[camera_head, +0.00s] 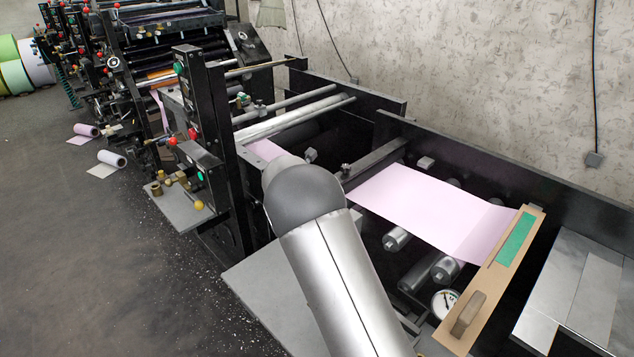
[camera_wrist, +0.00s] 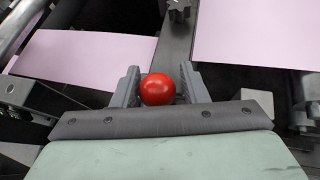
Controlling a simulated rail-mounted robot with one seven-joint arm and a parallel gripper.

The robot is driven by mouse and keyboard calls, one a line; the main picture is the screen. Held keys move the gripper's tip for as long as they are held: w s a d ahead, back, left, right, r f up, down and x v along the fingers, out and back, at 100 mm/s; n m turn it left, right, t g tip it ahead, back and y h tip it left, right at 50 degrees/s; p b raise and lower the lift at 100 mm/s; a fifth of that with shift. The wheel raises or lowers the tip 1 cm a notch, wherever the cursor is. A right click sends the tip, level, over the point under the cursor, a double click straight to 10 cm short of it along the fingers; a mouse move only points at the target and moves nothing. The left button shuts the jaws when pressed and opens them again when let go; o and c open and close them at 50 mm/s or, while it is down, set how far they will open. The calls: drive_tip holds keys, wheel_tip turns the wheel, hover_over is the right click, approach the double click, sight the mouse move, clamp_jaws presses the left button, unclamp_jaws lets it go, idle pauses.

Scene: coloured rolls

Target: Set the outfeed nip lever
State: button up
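A round red knob (camera_wrist: 157,89) shows in the wrist view, between the two fingers of my gripper (camera_wrist: 159,82). It looks like the ball end of a lever; its stem is hidden below it. The left finger is close against the knob, and a narrow gap seems to show at the right finger. I cannot tell whether the fingers press on it. In the head view my arm hides my gripper and this knob. A pink web (camera_head: 430,212) runs over the outfeed rollers; it also shows in the wrist view (camera_wrist: 258,35).
A dark crossbar (camera_head: 375,160) with a small star knob (camera_wrist: 179,9) lies close to my gripper. A tan board (camera_head: 490,283) with a green strip and a dial gauge (camera_head: 445,302) stand to the right. A black control post (camera_head: 205,130) rises to the left.

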drive_tip(key=shift+o, duration=0.5)
drive_tip(key=shift+d+f, duration=0.1)
drive_tip(key=shift+d, duration=0.05)
drive_tip(key=shift+a, duration=0.2)
drive_tip(key=shift+s+a+r, duration=0.15)
drive_tip(key=shift+s+r, duration=0.05)
drive_tip(key=b+v, duration=0.3)
drive_tip(key=v, duration=1.3)
drive_tip(key=shift+s+r, duration=0.25)
drive_tip(key=shift+s, duration=0.1)
drive_tip(key=shift+a, duration=0.1)
